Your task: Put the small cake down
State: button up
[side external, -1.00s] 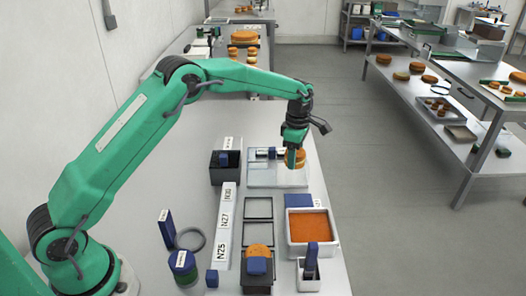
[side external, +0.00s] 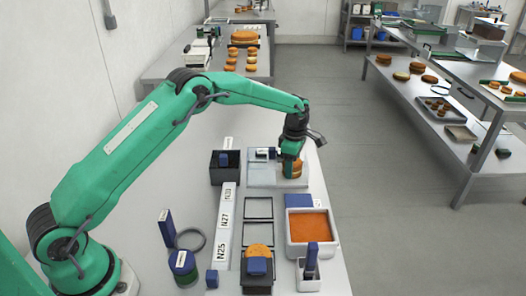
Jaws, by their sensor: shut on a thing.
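The small cake (side external: 298,170) is round, golden-brown and looks layered. My gripper (side external: 290,168) is shut on it and partly covers its left side. The gripper points down. The cake is at the right part of a pale flat board (side external: 262,181) on the bench. Its underside is very low over the board; I cannot tell whether it touches.
A blue-handled tool (side external: 266,153) lies at the board's back. A black box (side external: 223,168) stands left of the board. In front are empty dark frames (side external: 258,207), a white tray (side external: 313,253) of orange filling and another cake (side external: 259,251) in a dark holder. A numbered strip (side external: 224,225) runs along the bench.

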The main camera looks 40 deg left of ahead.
jog(key=shift+o, duration=1.3)
jog(key=shift+f, duration=0.15)
jog(key=o, duration=0.4)
notch_tip(320, 180, up, 12)
jog(key=shift+r, duration=0.2)
